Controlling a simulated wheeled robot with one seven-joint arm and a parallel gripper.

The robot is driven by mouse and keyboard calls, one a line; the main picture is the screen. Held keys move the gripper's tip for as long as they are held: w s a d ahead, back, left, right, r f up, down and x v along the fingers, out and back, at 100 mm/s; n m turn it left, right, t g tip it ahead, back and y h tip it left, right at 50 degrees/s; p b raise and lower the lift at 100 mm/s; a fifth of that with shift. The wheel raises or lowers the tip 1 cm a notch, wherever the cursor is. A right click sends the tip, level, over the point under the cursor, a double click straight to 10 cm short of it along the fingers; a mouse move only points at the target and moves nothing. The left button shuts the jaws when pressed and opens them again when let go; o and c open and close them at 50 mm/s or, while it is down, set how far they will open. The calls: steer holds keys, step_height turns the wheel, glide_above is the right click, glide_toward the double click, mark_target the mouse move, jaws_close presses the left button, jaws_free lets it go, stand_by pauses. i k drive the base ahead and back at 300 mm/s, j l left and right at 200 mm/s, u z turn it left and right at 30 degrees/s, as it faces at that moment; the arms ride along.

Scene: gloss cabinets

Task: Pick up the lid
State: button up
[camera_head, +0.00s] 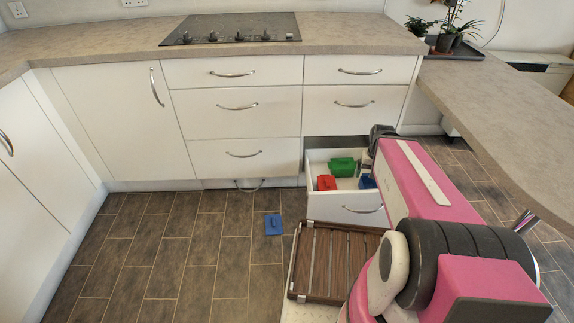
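A flat blue piece with a small raised grip (273,224) lies on the tiled floor, left of the open drawer; it looks like a lid. In the open drawer (345,209) are a green piece (343,167), a red piece (326,183) and a blue piece (367,182). The green and red ones also show raised grips. My pink arm reaches from the lower right toward the drawer. A dark part at its far end, likely my gripper (380,136), is at the drawer's back right. Its fingers are hidden or too small to tell, and I see nothing held.
White cabinets with closed drawers (236,110) stand behind, under a counter with a black hob (233,28). A counter (500,110) runs along the right, with potted plants (447,38) at its back. The floor at left is clear.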

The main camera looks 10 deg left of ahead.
mark_target(274, 224)
steer(key=k+l+z, duration=0.1)
steer(key=k+u, duration=0.1)
steer(key=u, duration=1.15)
